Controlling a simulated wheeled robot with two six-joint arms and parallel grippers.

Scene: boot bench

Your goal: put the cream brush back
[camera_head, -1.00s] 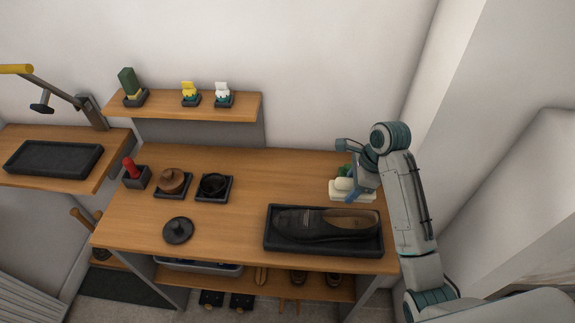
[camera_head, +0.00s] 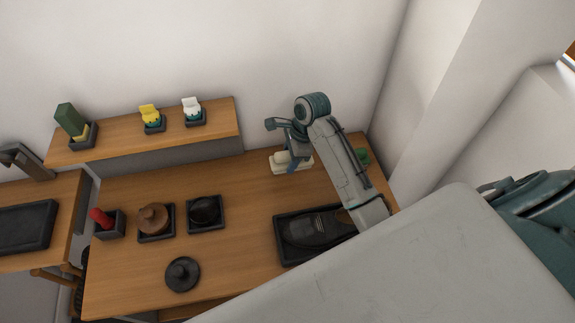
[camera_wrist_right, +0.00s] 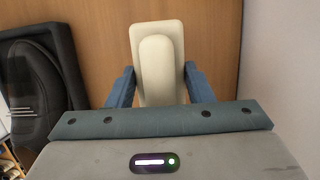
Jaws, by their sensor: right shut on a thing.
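The cream brush (camera_head: 278,163) is at the back of the workbench in the head view, behind the shoe tray. My right gripper (camera_head: 291,160) is shut on it from above and partly covers it. In the right wrist view the brush (camera_wrist_right: 158,65) is a long cream block with a raised rounded grip, between the two blue fingers of my right gripper (camera_wrist_right: 158,85). I cannot tell how far it is above the bench. My left gripper is not in view.
A dark shoe in a black tray (camera_head: 281,254) is below my arm. A green thing (camera_head: 362,156) stands at the back right. The shelf (camera_head: 215,126) holds green, yellow and white items in dark holders. A brown lidded pot, black dish, black lid and red item occupy the bench's left.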

